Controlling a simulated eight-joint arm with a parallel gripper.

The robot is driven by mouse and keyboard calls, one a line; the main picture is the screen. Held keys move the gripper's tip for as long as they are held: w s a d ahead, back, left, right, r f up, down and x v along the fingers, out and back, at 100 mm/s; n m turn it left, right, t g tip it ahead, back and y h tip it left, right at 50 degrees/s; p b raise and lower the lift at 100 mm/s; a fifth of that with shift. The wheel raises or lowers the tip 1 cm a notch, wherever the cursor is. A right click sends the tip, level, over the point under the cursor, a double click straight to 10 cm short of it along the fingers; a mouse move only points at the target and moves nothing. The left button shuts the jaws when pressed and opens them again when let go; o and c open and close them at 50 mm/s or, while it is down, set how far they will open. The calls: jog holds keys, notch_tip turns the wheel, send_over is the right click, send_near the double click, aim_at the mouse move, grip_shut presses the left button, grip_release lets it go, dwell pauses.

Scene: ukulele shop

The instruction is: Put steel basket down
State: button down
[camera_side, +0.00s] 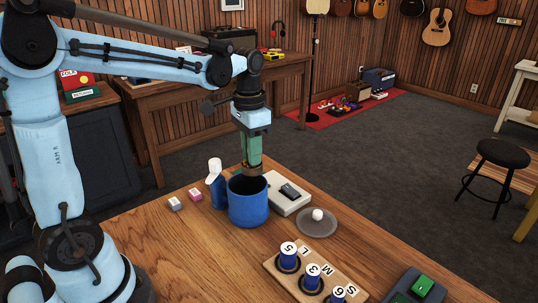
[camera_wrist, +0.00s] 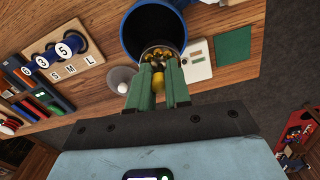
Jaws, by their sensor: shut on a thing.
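My gripper (camera_side: 252,162) points down at the mouth of a blue pot (camera_side: 248,207), which stands on the wooden table. In the wrist view, the green fingers of my gripper (camera_wrist: 158,84) are shut on the steel basket (camera_wrist: 146,57), a small round metal basket with yellow pieces in it. The basket overlaps the near part of the blue pot (camera_wrist: 127,38) there. In the side view the basket is mostly hidden by the fingers and pot rim, so I cannot tell how deep it sits. The pot's inside is dark.
A blue bottle with a white top (camera_side: 215,184) stands close left of the pot. A pale box (camera_side: 286,203) is behind right. A grey disc with a white ball (camera_side: 317,229) lies right. A wooden rack of numbered spools (camera_side: 270,265) and a green-button device (camera_side: 422,287) are in front.

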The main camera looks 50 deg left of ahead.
jog(key=w+a+f, duration=0.1)
jog(key=w+a, duration=0.2)
jog(key=w, duration=0.4)
jog(key=a+f, duration=0.2)
jog(key=a, duration=0.1)
jog(key=w+a+f, duration=0.1)
jog(key=a+f, duration=0.1)
jog(key=a, duration=0.2)
jog(key=a+f, duration=0.3)
jog(key=shift+w+a, duration=0.3)
jog(key=shift+a, duration=0.05)
jog(key=shift+f, duration=1.95)
jog(key=c, duration=1.1)
grip_release()
jog(key=shift+f, duration=0.1)
